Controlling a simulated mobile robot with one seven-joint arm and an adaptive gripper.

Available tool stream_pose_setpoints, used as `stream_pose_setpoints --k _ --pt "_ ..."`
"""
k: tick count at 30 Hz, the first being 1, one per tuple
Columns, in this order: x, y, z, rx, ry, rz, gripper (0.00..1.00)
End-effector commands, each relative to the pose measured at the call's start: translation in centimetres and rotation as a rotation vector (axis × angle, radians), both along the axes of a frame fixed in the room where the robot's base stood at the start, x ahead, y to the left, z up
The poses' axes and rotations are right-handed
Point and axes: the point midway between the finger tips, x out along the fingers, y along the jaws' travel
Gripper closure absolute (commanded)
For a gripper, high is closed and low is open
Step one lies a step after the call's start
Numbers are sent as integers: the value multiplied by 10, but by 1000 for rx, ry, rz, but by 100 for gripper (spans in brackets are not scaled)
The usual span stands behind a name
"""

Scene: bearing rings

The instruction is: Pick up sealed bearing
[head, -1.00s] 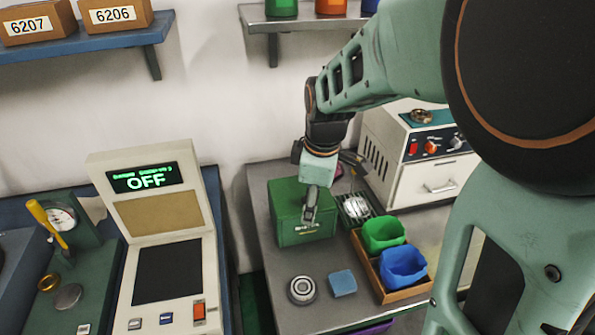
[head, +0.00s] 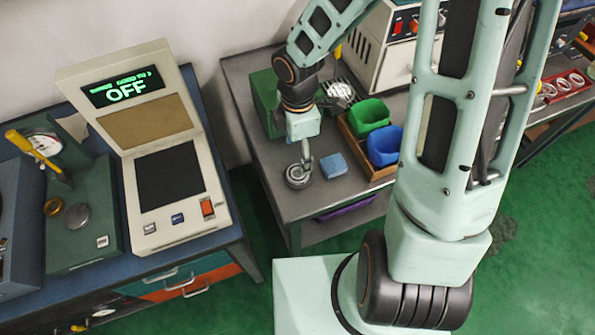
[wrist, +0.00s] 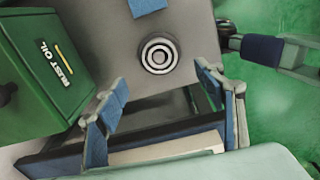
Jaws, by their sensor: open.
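The sealed bearing (head: 298,175) is a round grey ring lying flat on the grey bench in the head view, at the bench's front left. In the wrist view the bearing (wrist: 159,54) shows its face with dark and light rings, ahead of the fingertips and roughly between their lines. My gripper (head: 305,153) points down just over the bearing in the head view and partly covers it. In the wrist view my gripper (wrist: 158,92) is open and empty, with its blue-padded fingers spread wide. I cannot tell the exact height gap.
A blue block (head: 334,166) lies right of the bearing. A wooden tray (head: 356,151) holds a green bin (head: 368,117) and a blue bin (head: 385,146). A green box (wrist: 42,72) stands close to one finger. A tester reading OFF (head: 138,140) stands left, across a gap.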

Motion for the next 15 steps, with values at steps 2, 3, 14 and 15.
stream_pose_setpoints --k 2,3,14,15 --pt "-2 1 -18 0 4 3 37" --pt "-1 0 -23 -1 4 2 37" --pt "-1 0 -58 -2 4 2 37" --pt "-1 0 -65 -1 4 3 37"
